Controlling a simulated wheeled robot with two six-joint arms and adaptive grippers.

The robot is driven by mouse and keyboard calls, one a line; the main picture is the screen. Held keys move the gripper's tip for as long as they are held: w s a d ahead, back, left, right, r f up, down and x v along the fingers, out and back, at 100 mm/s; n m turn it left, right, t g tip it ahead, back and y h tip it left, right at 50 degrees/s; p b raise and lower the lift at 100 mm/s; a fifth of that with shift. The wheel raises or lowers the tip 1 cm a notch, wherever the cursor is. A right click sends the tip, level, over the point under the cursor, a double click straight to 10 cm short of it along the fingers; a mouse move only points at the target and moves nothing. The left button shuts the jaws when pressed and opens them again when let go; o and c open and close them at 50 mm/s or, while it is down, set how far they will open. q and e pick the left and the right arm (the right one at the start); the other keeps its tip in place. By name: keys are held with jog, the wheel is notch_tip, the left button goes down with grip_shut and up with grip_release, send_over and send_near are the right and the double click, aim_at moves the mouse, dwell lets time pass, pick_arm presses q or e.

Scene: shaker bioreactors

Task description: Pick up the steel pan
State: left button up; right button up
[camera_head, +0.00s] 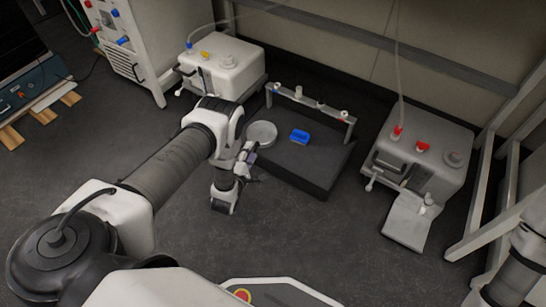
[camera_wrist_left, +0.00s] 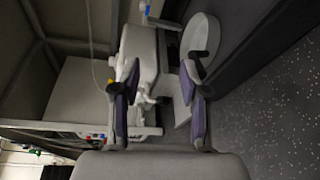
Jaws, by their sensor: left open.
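The steel pan (camera_head: 262,133) is a round, shallow, light grey dish on the left part of the low dark platform (camera_head: 318,175). In the left wrist view the pan (camera_wrist_left: 203,33) shows at the upper right, partly covered by a finger. My left gripper (camera_head: 246,157) is just left of the platform, near the pan and apart from it. In the left wrist view the left gripper (camera_wrist_left: 160,82) is open, its two purple-padded fingers wide apart with nothing held between them. My right gripper is outside both views.
A blue block (camera_head: 299,136) lies right of the pan. A grey rail with several small fittings (camera_head: 310,102) stands behind them. White bioreactor units stand at the back left (camera_head: 222,66) and the right (camera_head: 420,152). The floor in front is clear.

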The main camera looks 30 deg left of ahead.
pick_arm(q)
jog(key=b, duration=0.2)
send_near(258, 144)
jog(key=b+x, duration=0.1)
jog(key=x, duration=0.1)
jog(key=b+x, duration=0.1)
jog(key=x, duration=0.1)
jog(key=b+x, duration=0.1)
jog(key=b, duration=0.1)
jog(key=shift+w+a+f, duration=0.1)
jog(key=shift+w+f, duration=0.25)
jog(key=shift+f, duration=0.05)
jog(key=shift+w+r, duration=0.15)
jog(key=shift+w, duration=0.05)
jog(key=shift+r, duration=0.1)
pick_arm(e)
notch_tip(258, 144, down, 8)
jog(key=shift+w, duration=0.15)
pick_arm(q)
grip_shut()
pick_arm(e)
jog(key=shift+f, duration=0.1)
